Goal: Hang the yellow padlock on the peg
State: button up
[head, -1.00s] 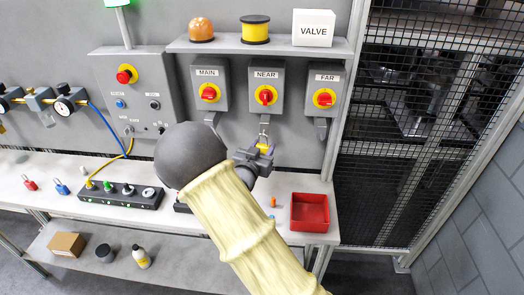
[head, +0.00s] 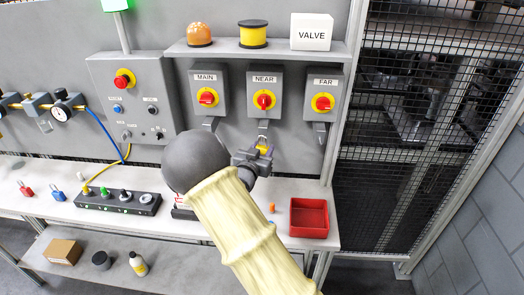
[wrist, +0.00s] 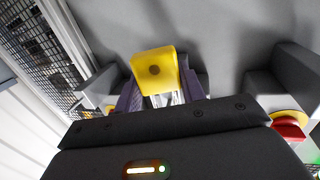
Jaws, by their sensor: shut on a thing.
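The yellow padlock (head: 264,149) is held at the tip of my gripper (head: 261,157), just below the NEAR switch box (head: 264,92). Its silver shackle points up toward the box. In the wrist view the padlock's yellow body (wrist: 154,64) shows a dark round keyhole and sits between the purple jaws of my gripper (wrist: 160,95), which are shut on it. A grey peg-like bracket (head: 263,125) hangs under the NEAR box, right above the shackle. I cannot tell whether the shackle touches it or is around it.
Similar brackets hang under the MAIN box (head: 209,124) and FAR box (head: 320,131). A red tray (head: 309,218) stands on the bench at right. A red padlock (head: 26,190) and a blue padlock (head: 58,193) lie at left. A mesh fence (head: 400,150) stands at right.

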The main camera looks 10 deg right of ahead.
dwell(0.3)
jog(key=o, duration=1.1)
jog(key=b+v, duration=0.4)
jog(key=v, duration=1.3)
jog(key=shift+s+a, duration=0.1)
jog(key=shift+a, duration=0.1)
jog(key=shift+d, duration=0.1)
